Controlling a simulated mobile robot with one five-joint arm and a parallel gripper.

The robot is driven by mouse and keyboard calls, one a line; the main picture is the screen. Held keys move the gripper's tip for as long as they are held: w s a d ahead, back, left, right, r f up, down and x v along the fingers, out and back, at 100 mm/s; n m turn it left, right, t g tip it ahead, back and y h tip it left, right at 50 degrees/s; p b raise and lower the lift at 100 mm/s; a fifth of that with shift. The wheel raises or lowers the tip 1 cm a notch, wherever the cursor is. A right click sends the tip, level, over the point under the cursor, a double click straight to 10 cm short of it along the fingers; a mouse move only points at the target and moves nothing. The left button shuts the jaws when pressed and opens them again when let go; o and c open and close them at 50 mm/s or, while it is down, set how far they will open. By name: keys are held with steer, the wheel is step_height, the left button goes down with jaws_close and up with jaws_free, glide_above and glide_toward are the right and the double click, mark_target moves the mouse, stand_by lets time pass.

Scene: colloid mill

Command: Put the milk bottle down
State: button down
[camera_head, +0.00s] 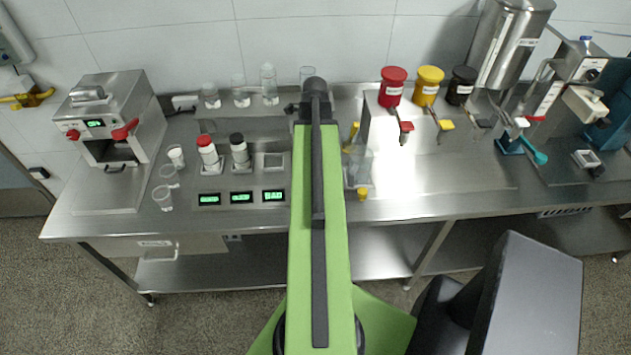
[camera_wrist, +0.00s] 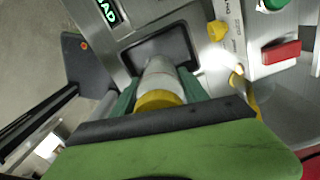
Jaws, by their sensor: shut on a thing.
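A bottle with a yellow cap and a pale body (camera_wrist: 160,77), which I take to be the milk bottle, is in my gripper (camera_wrist: 158,92) in the wrist view. The dark green fingers are shut on either side of it. The bottle's far end overlaps a dark square pad (camera_wrist: 182,48) beside a lit display. I cannot tell whether it touches the pad. In the head view my green arm reaches over the steel table (camera_head: 230,222) and hides the gripper and the held bottle.
A red-capped bottle (camera_head: 208,152) and a black-capped bottle (camera_head: 239,150) stand on pads left of my arm. An empty pad (camera_head: 274,161) is beside them, above a green display (camera_head: 273,196). Clear cups (camera_head: 163,198) stand further left. Red, yellow and black containers (camera_head: 428,86) are at the back right.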

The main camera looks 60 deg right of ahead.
step_height(320, 180, down, 10)
steer(key=b, duration=0.8)
steer(key=shift+r+b, duration=0.2)
steer(key=shift+b, duration=0.1)
steer(key=shift+r, duration=0.15)
steer(key=c, duration=0.6)
jaws_free()
step_height(320, 180, up, 12)
steer(key=p, duration=1.2)
